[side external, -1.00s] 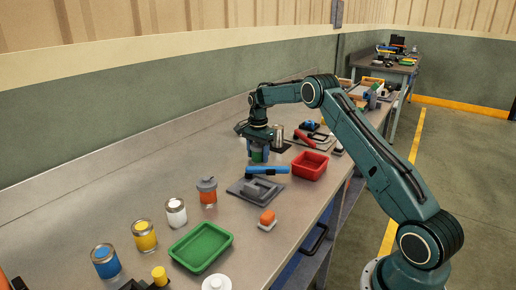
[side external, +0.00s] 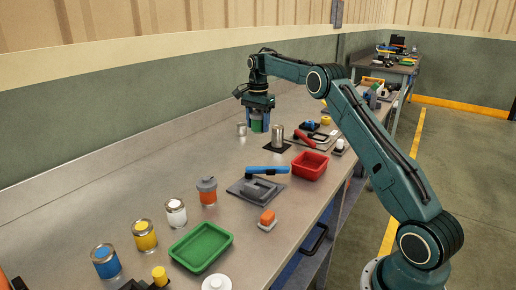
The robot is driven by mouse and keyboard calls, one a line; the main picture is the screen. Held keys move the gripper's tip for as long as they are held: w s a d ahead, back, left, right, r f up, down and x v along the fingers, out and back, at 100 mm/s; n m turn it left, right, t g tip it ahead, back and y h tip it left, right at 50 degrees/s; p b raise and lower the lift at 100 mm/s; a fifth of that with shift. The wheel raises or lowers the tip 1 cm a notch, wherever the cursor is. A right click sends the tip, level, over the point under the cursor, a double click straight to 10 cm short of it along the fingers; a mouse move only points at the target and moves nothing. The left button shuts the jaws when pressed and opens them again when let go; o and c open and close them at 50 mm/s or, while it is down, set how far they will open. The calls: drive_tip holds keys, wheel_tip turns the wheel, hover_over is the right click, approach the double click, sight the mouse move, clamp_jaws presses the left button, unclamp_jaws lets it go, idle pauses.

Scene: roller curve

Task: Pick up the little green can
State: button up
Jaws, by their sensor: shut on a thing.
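The little green can (side external: 257,126) is between the fingers of my gripper (side external: 258,122), toward the back of the bench. My gripper points down and is shut on the can from both sides. The can looks upright; its lower end shows below the fingers. I cannot tell exactly how far its base is above the bench top.
A silver cylinder (side external: 277,137) on a dark pad and a small grey can (side external: 241,129) stand close by. A blue-handled tool (side external: 266,171), a red tray (side external: 310,164) and a green tray (side external: 201,246) lie nearer. The bench left of the gripper is clear.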

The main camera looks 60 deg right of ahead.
sight(253, 115)
drive_tip(key=shift+r, duration=3.9)
drive_tip(key=shift+a, duration=0.1)
drive_tip(key=shift+w+a+f, duration=0.1)
drive_tip(key=shift+a+f, duration=0.25)
drive_tip(key=shift+a, duration=0.25)
drive_tip(key=shift+w+a+f, duration=0.1)
drive_tip(key=shift+a+f, duration=0.25)
drive_tip(key=shift+a, duration=0.2)
drive_tip(key=s+a+f, duration=1)
drive_tip(key=s+a, duration=0.1)
drive_tip(key=a, duration=0.2)
drive_tip(key=shift+s+a, duration=0.35)
drive_tip(key=shift+a, duration=0.05)
drive_tip(key=shift+f, duration=0.25)
drive_tip(key=shift+f, duration=2.4)
